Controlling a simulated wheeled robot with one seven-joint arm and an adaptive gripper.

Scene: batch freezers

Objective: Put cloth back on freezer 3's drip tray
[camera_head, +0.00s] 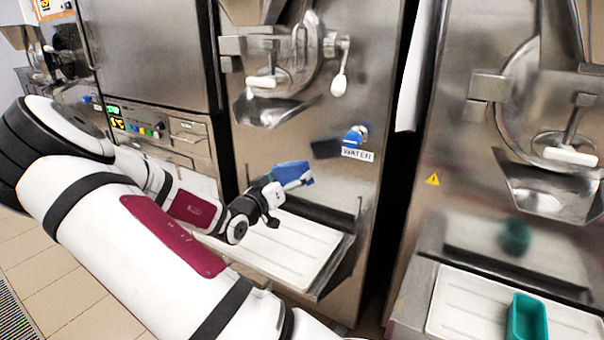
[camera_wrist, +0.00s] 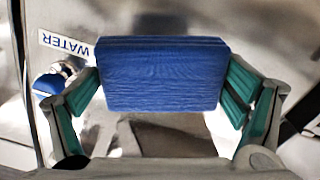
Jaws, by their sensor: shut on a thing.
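A folded blue cloth (camera_head: 293,172) is held in my gripper (camera_head: 283,184). In the wrist view the cloth (camera_wrist: 162,75) fills the space between the two green-padded fingers (camera_wrist: 165,88), which press on its left and right ends. The cloth is in the air in front of the middle freezer's steel face, above a white drip tray (camera_head: 285,247) that looks empty where it shows. My arm hides part of the tray's left side. No freezer number is readable, so I cannot tell which one is freezer 3.
A blue water tap (camera_head: 355,136) with a WATER label (camera_head: 357,154) is on the middle freezer's face. A spigot with a white-handled lever (camera_head: 340,82) is above. The right freezer's tray (camera_head: 465,310) holds a green container (camera_head: 527,320). A dark gap separates these freezers.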

